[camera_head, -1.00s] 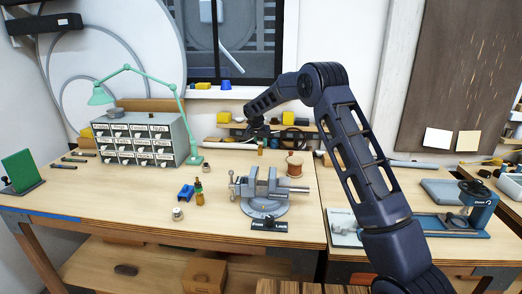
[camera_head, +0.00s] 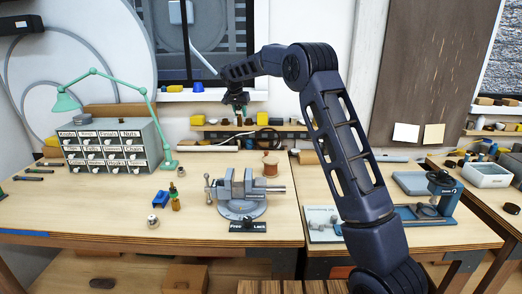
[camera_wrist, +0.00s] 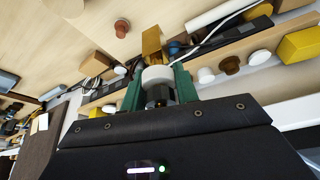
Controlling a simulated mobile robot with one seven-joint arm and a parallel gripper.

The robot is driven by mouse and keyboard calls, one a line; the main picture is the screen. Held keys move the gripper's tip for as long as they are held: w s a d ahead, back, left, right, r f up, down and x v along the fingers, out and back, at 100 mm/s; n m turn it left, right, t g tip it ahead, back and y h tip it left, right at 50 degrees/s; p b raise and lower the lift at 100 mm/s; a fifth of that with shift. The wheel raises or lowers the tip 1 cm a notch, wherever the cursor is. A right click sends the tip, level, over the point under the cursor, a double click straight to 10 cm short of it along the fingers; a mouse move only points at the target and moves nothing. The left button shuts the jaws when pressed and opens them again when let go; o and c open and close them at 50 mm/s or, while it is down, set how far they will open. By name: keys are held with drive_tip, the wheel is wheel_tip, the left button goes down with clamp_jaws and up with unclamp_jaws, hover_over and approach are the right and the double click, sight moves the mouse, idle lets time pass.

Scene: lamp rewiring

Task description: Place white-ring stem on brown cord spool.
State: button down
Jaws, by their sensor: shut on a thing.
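The white-ring stem (camera_wrist: 157,75), with a brass end and a white collar, sits between the green fingers of my gripper (camera_wrist: 160,92) in the wrist view. My gripper is shut on it. In the head view my gripper (camera_head: 236,106) is high above the back of the bench, up and left of the brown cord spool (camera_head: 270,165). The stem is too small to make out clearly there. The spool stands upright on the bench behind the vise, apart from my gripper.
A grey vise (camera_head: 243,190) stands in front of the spool. A drawer cabinet (camera_head: 115,145) and green lamp (camera_head: 157,120) are at left. A blue block (camera_head: 160,199) and a small amber-and-brass piece (camera_head: 175,202) lie left of the vise. A cluttered shelf (camera_head: 215,129) runs behind.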

drive_tip(key=s+d+r, duration=0.3)
drive_tip(key=s+d, duration=0.1)
drive_tip(key=d, duration=0.3)
drive_tip(key=s+d+r, duration=0.4)
drive_tip(key=s+d, duration=0.1)
drive_tip(key=d, duration=0.3)
hover_over(271, 159)
drive_tip(key=f, duration=2)
drive_tip(key=shift+w+f, duration=0.15)
drive_tip(key=shift+w, duration=0.1)
drive_tip(key=shift+f, duration=0.15)
drive_tip(key=c, duration=1.1)
unclamp_jaws()
drive_tip(key=shift+o, duration=0.2)
drive_tip(key=v, duration=1.2)
drive_tip(key=shift+s, duration=0.15)
